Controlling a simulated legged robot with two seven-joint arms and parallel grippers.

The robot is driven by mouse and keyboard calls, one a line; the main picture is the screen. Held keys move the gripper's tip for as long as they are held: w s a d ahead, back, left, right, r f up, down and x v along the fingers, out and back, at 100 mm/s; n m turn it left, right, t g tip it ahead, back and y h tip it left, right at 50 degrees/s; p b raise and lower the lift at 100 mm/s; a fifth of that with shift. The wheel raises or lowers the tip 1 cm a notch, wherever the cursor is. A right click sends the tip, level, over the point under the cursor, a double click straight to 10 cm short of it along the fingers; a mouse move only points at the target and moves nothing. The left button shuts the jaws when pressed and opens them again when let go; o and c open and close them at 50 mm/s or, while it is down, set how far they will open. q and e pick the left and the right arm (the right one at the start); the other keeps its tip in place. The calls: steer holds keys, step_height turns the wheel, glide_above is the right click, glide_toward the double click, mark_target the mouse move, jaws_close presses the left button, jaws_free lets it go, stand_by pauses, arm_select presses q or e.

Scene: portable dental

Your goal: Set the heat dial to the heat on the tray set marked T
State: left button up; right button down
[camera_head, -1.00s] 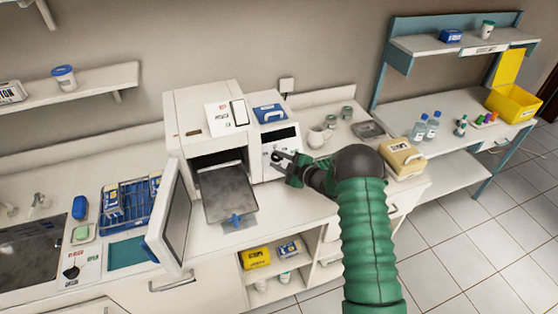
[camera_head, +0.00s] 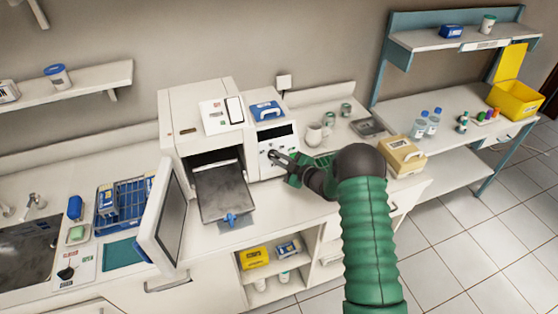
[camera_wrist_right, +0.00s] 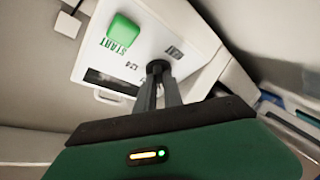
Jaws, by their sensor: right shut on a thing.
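The heat dial (camera_wrist_right: 157,66) is a small dark knob on the white front panel of the sterilizer (camera_head: 262,168). My right gripper (camera_head: 275,157) reaches in from the right and is shut on the dial. In the right wrist view its two dark fingers (camera_wrist_right: 158,84) meet around the knob, hiding part of it. Small printed marks stand around the dial, but the pointer setting cannot be read. A green START button (camera_wrist_right: 123,31) is beside it. A tray set marked T cannot be made out. My left gripper is not in view.
The sterilizer door (camera_head: 162,215) stands open, with a grey tray (camera_head: 224,190) pulled partly out. A blue wire rack (camera_head: 130,203) is at left. A beige box (camera_head: 401,156) stands right of my forearm. Mugs and a small metal tray (camera_head: 369,127) stand behind it.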

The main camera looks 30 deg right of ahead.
steer(key=shift+s+a+f+m+t+h+b, duration=0.2)
steer(key=shift+m+h+b, duration=0.85)
steer(key=shift+m, duration=1.05)
steer(key=shift+w+a+f+m+t+h+b, duration=0.2)
steer(key=shift+m+h+b, duration=0.9)
steer(key=shift+m, duration=1)
steer(key=shift+s+a+f+m+t+h+b, duration=0.1)
steer(key=shift+m+t+h+b, duration=0.2)
steer(key=shift+m+h+b, duration=1.3)
steer(key=shift+m+y+p, duration=0.35)
steer(key=shift+m+y, duration=0.2)
steer(key=shift+m, duration=0.25)
steer(key=c, duration=1.5)
jaws_free()
steer(key=shift+r, duration=0.1)
steer(key=shift+o, duration=0.2)
steer(key=shift+w+d, duration=0.1)
steer(key=shift+w, duration=0.1)
